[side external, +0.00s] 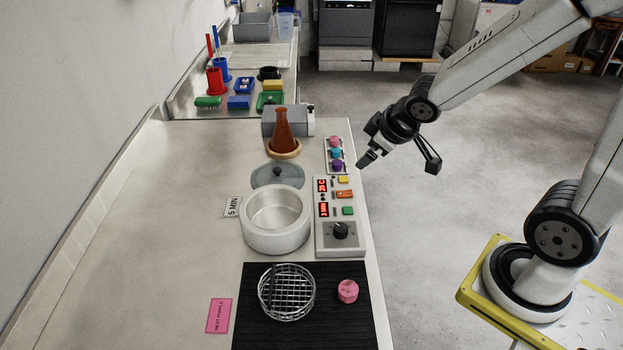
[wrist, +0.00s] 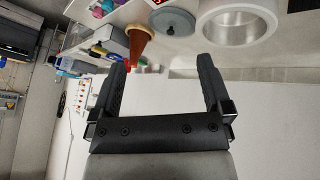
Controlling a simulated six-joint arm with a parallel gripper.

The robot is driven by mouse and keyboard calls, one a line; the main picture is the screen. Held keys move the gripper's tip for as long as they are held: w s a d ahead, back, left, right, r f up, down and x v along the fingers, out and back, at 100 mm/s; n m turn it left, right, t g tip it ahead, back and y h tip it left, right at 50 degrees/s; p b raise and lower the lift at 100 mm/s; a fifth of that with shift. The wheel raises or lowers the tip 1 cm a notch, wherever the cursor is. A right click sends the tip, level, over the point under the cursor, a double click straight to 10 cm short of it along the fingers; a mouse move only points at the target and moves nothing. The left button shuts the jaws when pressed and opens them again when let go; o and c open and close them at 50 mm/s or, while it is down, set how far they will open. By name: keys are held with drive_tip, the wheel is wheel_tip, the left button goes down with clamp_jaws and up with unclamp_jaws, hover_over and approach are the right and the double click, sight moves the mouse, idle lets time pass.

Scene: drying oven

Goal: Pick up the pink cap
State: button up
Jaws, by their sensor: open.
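A round pink cap (side external: 348,291) lies on the black mat (side external: 305,335), right of a wire basket (side external: 287,292). A small rack (side external: 343,171) behind the control panel holds another pink cap (side external: 334,142), a teal cap (side external: 335,153) and a purple cap (side external: 336,165). The rack's caps also show at the top left of the wrist view (wrist: 103,7). My gripper (side external: 400,162) is open and empty, in the air to the right of the rack, past the bench edge. Its two fingers (wrist: 162,68) stand wide apart in the wrist view. The cap on the mat is out of the wrist view.
A white pot (side external: 276,237) stands beside the control panel (side external: 340,240), with a grey lid (side external: 278,177) behind it. A brown flask (side external: 283,132) stands farther back. A pink note (side external: 217,316) lies left of the mat. The bench's left side is clear.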

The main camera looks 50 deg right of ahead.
drive_tip(key=w+a+n+t+y, duration=0.2)
drive_tip(key=a+n+t+y, duration=0.15)
drive_tip(key=n+y, duration=0.4)
drive_tip(key=s+a+n+g+y, duration=0.3)
drive_tip(key=s+g+y, duration=0.1)
drive_tip(key=s, duration=0.2)
drive_tip(key=s+a+n+g+y, duration=0.3)
drive_tip(key=s+g, duration=0.2)
drive_tip(key=s, duration=0.1)
approach(352, 289)
drive_tip(key=x, duration=0.2)
drive_tip(key=shift+s+a+f+t, duration=0.1)
drive_tip(key=shift+a+f+t, duration=0.15)
drive_tip(key=shift+a, duration=0.05)
drive_tip(key=shift+y+x, duration=0.25)
drive_tip(key=shift+x, duration=1.05)
drive_tip(key=shift+a, duration=0.1)
